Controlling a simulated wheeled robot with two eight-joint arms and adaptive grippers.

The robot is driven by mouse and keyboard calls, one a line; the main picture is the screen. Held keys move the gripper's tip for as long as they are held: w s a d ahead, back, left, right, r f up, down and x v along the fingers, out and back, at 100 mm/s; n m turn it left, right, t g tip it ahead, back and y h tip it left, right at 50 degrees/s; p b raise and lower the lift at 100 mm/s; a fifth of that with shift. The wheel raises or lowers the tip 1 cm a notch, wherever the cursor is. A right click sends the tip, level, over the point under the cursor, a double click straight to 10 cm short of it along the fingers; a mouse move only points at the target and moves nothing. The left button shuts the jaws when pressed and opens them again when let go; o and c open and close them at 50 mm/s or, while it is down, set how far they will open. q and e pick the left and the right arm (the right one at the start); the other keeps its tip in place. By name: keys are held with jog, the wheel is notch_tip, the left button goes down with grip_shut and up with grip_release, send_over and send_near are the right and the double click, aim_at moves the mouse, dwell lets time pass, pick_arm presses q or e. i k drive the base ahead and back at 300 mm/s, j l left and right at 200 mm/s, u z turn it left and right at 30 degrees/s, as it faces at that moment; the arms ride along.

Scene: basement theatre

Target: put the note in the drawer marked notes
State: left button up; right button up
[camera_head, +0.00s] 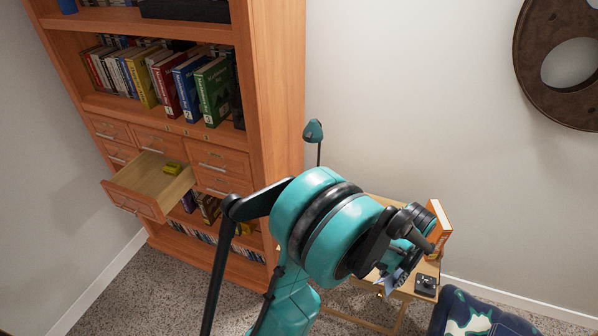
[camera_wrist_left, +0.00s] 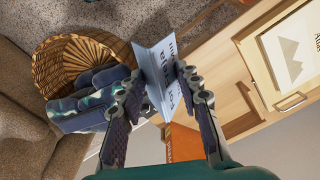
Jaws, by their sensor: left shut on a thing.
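My left gripper (camera_wrist_left: 162,82) is shut on the note (camera_wrist_left: 157,68), a pale blue-white folded card with dark print, held by its sides in the left wrist view. In the head view my left gripper (camera_head: 392,268) is over the small side table, partly hidden by my arm; a bit of the note (camera_head: 402,277) seems to show there. The wooden cabinet (camera_head: 272,110) stands at left with several drawers. The drawer labels are too small to read. My right gripper is not in view.
The wooden side table (camera_head: 385,201) holds an orange box or book (camera_head: 437,232) and a small dark object (camera_head: 426,284). A teal lamp (camera_head: 313,130) rises behind my arm. A wicker basket (camera_wrist_left: 65,62) and a blue patterned soft item (camera_wrist_left: 85,108) are near the table.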

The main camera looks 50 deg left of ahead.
aim_at(152, 193)
jog(key=j+u, duration=0.15)
jog(key=u, duration=0.3)
jog(key=i+j+u, duration=0.1)
jog(key=u, duration=0.3)
jog(key=j+u, duration=0.15)
jog(key=u, duration=0.3)
jog(key=i+u, duration=0.15)
jog(key=u, duration=0.3)
